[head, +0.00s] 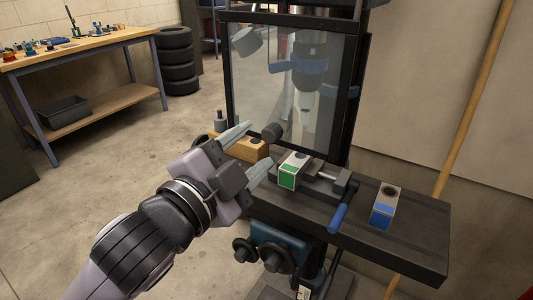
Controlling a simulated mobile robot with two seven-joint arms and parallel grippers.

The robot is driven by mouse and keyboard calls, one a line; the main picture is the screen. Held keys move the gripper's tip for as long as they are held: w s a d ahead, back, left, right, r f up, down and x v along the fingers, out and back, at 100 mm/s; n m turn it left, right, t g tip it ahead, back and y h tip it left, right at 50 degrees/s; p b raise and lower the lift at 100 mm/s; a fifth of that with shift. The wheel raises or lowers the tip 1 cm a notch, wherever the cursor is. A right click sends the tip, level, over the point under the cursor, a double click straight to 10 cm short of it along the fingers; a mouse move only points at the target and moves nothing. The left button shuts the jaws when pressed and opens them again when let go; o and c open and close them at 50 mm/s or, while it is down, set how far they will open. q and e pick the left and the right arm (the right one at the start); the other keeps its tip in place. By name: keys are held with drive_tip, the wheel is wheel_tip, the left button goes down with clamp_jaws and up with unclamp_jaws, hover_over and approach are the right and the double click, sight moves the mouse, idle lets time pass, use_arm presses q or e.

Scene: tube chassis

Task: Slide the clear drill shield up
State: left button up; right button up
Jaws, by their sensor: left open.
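The clear drill shield (268,75) is a see-through panel in a dark frame in front of the drill press. Its lower edge sits just above the vise on the press table, and the drill chuck (309,68) shows through it. A dark round knob (271,131) is at the shield's lower edge. My left gripper (255,150) is open, its two pale fingers pointing at the knob from the lower left. The knob lies just beyond the fingertips and appears apart from them. My right gripper is not in view.
On the press table (420,240) are a green-and-white block (293,170) in a vise with a blue handle (338,218), a blue-and-white block (385,206) and a wooden block (240,146). A workbench (85,42) and stacked tires (177,60) stand behind at left. The floor between is clear.

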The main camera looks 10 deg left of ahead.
sight(268, 137)
use_arm(q)
drive_tip(key=shift+d+f+b, duration=0.2)
drive_tip(key=shift+f+b, duration=0.05)
drive_tip(key=shift+b, duration=0.65)
drive_tip(key=shift+r+p+x, duration=0.1)
drive_tip(key=shift+p+x, duration=0.1)
drive_tip(key=shift+x, duration=0.95)
drive_tip(key=shift+r+p+x, duration=0.15)
drive_tip(key=shift+x, duration=1.05)
clamp_jaws()
